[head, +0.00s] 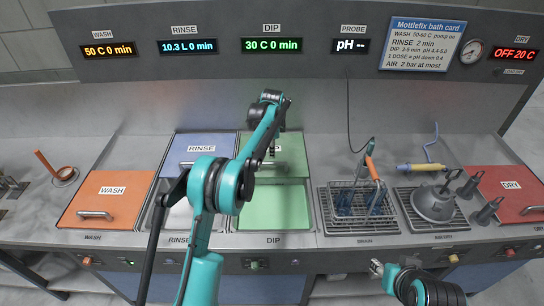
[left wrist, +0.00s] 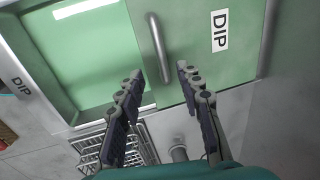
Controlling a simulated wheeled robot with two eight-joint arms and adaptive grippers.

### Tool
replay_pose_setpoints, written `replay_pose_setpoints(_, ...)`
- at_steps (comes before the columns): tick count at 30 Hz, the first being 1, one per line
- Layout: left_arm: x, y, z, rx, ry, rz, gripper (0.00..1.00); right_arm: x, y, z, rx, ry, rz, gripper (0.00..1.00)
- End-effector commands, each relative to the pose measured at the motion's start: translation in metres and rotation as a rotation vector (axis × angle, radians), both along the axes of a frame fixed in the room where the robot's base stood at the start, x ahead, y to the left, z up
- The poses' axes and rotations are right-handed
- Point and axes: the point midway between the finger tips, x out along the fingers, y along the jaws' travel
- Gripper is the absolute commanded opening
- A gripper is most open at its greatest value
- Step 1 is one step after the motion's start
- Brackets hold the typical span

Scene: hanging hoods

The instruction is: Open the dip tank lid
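The green dip tank lid (head: 292,150) sits at the back of the dip tank (head: 275,207), and the front part of the tank stands uncovered with green bath showing. In the left wrist view, the lid (left wrist: 195,25) carries a DIP label and a metal bar handle (left wrist: 158,48). My left gripper (left wrist: 161,70) is open, with its fingertips on either side of the handle; contact cannot be told. In the head view, my left gripper (head: 270,154) is over the lid, partly hidden by my arm. My right gripper (head: 377,267) is low in front of the counter; its finger opening is unclear.
The orange wash lid (head: 108,198) covers its tank. The blue rinse lid (head: 207,147) is set back, beside the dip lid. A wire basket (head: 357,207) stands on the drain at right, with a grey funnel-like piece (head: 434,204) beyond it. A red dry lid (head: 508,193) is far right.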

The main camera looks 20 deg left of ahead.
Motion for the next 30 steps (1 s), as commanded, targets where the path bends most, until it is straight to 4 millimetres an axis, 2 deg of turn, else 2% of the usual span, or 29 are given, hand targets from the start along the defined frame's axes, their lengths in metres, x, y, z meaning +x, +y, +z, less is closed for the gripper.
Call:
replay_pose_setpoints(3,-0.003,-0.001,0.018,0.0,0.0,0.0,0.36,0.0,0.0,0.0,0.0,0.0,0.0,0.4)
replay_pose_setpoints(7,-0.005,-0.002,0.027,0.0,0.0,0.0,0.36,0.0,0.0,0.0,0.0,0.0,0.0,0.4)
replay_pose_setpoints(23,-0.007,-0.002,0.031,-0.002,-0.003,0.006,0.36,0.0,0.0,-0.001,0.0,0.0,0.0,0.4)
replay_pose_setpoints(26,-0.016,-0.004,0.042,-0.01,-0.016,0.041,0.36,0.0,0.0,-0.004,0.0,0.0,0.0,0.4)
replay_pose_setpoints(30,-0.049,-0.009,0.071,-0.04,-0.063,0.157,0.36,0.0,0.0,-0.012,0.0,0.0,0.0,0.4)
